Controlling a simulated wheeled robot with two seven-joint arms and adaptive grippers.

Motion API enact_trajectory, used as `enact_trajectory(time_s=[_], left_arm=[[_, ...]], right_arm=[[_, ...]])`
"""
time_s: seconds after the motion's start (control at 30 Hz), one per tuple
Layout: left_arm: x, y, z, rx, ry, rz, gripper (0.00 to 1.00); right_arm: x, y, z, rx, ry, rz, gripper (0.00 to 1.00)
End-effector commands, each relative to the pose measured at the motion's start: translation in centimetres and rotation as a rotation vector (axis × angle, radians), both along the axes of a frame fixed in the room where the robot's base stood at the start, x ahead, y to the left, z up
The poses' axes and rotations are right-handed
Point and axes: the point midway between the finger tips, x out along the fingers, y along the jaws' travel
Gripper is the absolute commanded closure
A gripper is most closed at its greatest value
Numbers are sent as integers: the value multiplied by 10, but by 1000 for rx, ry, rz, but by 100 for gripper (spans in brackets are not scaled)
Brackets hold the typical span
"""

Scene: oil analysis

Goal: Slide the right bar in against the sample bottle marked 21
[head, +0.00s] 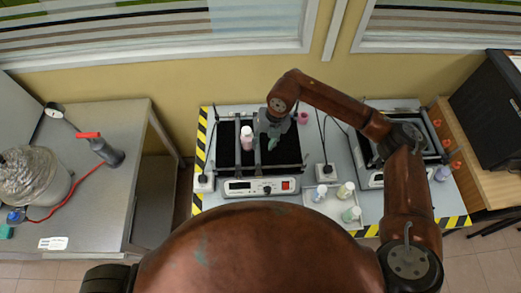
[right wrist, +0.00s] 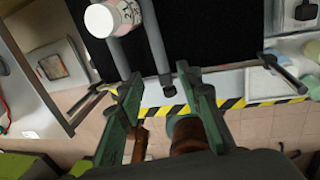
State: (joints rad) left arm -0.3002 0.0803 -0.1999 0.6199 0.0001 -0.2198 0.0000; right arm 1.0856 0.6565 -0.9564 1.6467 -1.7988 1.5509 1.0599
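The sample bottle (head: 246,137), white-capped with a pinkish body, stands on the shaker's black platform (head: 285,152) between two grey bars. It also shows in the right wrist view (right wrist: 113,18); dark marks show on its label, but I cannot read a number. The left bar (head: 238,150) is close beside the bottle. The right bar (head: 257,152) is on its other side; its dark end shows in the right wrist view (right wrist: 164,72). My right gripper (head: 270,143) is open above the platform, its green fingers spread on either side of the right bar's end. My left gripper is out of view.
The shaker's control panel (head: 260,187) faces the front. A pink cup (head: 303,117) stands behind at the right. Several bottles sit in a tray (head: 328,207) at front right, and a second device (head: 376,178) stands further right. A steel bench (head: 115,150) is at left.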

Motion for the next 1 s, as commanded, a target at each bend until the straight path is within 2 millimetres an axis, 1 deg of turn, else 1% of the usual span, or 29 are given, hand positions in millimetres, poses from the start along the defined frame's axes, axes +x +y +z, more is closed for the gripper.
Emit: enact_trajectory(time_s=[0.03, 0.1, 0.3, 0.83, 1.0], left_arm=[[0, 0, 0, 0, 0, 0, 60], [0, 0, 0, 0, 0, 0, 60], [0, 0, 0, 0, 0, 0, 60], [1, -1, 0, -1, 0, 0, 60], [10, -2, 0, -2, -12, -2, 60]], right_arm=[[1, -2, 8, -1, -3, -1, 67], [1, -3, 17, 1, -3, -1, 67], [0, -6, 28, -1, 0, -1, 67], [0, -6, 29, 0, 0, 0, 67], [0, -8, 29, 0, 0, -4, 67]])
